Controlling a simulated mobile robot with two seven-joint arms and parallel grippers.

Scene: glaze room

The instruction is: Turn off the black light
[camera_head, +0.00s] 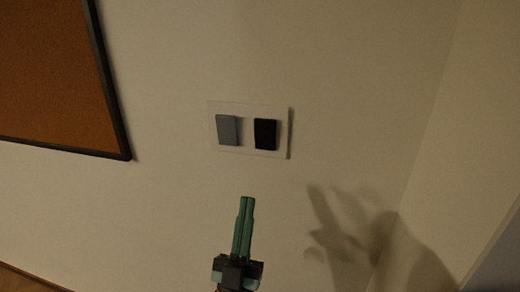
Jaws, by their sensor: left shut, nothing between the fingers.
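A white switch plate (249,112) is fixed to the wall, with two rocker switches on it. The grey switch (227,130) is on the left and the black switch (265,134) is on the right. My left gripper (246,200) points up below the plate, its green fingers shut together with nothing between them. In the picture its tips are a little under the plate's lower edge, apart from both switches. No lamp is in view. My right gripper is not in view.
A cork board (50,70) with a dark frame hangs on the wall at upper left. The wall (370,80) around the plate is bare. A shadow falls on it at lower right, near the room corner. A strip of wooden floor shows at lower left.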

